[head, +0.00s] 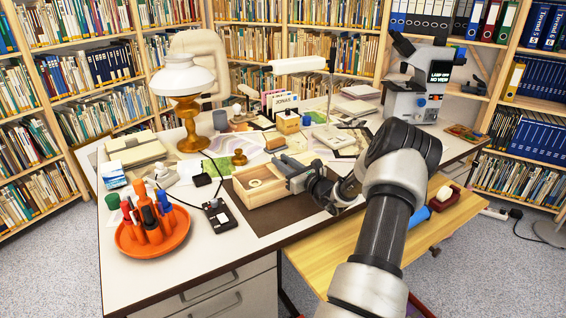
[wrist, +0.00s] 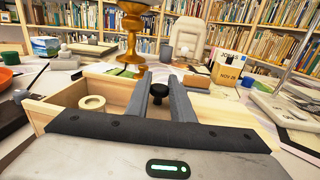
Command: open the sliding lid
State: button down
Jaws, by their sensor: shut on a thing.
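The light wooden box (head: 262,197) stands on a dark mat near the front edge of the desk. Its left part is open, and a pale ring-shaped roll (head: 255,183) lies inside; the roll also shows in the wrist view (wrist: 92,102). The sliding lid (wrist: 208,106) covers the right part of the box. A black knob (wrist: 158,71) shows between the fingertips. My gripper (head: 284,166) reaches over the box from the right, shut on the knob; its two grey fingers also show in the wrist view (wrist: 160,88). The gripper hides much of the lid in the head view.
A black device (head: 220,215) and an orange carousel (head: 152,232) stand left of the box. A brass lamp (head: 190,115) and a stamp (head: 239,157) are behind it. A microscope (head: 415,90) stands at the back right. Bare mat (head: 300,214) lies before the box.

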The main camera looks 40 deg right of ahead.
jog(key=c, duration=1.6)
grip_release()
jog(key=s+p, duration=0.3)
jog(key=s, duration=1.4)
jog(key=shift+s, duration=0.25)
jog(key=shift+a, duration=0.1)
